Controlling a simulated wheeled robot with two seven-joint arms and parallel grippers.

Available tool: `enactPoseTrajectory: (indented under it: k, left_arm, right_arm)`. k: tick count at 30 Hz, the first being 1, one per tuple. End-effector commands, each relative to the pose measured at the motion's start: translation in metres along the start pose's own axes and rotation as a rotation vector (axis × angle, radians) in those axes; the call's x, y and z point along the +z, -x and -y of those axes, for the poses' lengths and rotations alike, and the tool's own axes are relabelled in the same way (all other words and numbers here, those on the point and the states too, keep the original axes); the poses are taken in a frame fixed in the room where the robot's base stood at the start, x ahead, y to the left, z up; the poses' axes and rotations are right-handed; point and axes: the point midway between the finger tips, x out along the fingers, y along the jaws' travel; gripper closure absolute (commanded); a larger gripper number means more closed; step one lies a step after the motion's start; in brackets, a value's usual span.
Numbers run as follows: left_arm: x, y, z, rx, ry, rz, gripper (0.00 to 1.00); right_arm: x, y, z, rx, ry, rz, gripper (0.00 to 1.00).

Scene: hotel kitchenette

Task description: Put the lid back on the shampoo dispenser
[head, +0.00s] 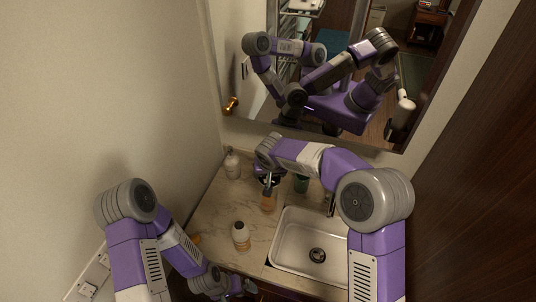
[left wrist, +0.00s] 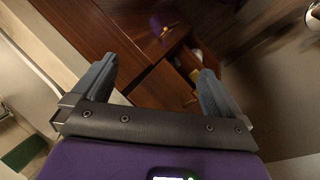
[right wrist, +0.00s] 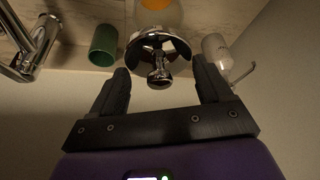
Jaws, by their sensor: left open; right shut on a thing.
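A shiny chrome lid (right wrist: 158,45) with a round knob is between the fingers of my right gripper (right wrist: 161,68), which is shut on it. An amber vessel (right wrist: 160,6), likely the shampoo dispenser, shows just beyond the lid in the right wrist view.
A white-and-amber bottle (head: 240,236) stands at the counter's front, a pale pump bottle (head: 232,164) at the back left. A green cup (head: 301,184) and tap (head: 331,204) are right of the dispenser, behind the sink (head: 283,254). A mirror hangs behind. Wooden drawers (left wrist: 150,75) face my left gripper.

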Motion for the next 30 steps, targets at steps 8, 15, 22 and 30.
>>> enactPoseTrajectory:
  k: [8, 15, 22, 30]
  left_arm:
    - [0.001, -0.001, 0.001, 0.0, 0.001, 0.002, 0.0]
    - [0.0, -0.01, 0.004, 0.0, 0.001, 0.002, 0.0]
    - [-0.001, -0.025, 0.01, 0.0, 0.0, 0.001, 0.0]
    - [-0.001, -0.039, 0.015, 0.0, 0.0, 0.001, 0.0]
  right_arm:
    - [0.0, -0.005, 0.006, -0.001, 0.001, 0.001, 0.51]
    - [0.007, -0.022, 0.005, 0.0, 0.002, 0.001, 0.51]
    - [0.017, -0.045, 0.006, -0.001, 0.001, -0.001, 0.51]
    - [0.022, -0.058, 0.005, -0.001, 0.0, 0.0, 0.51]
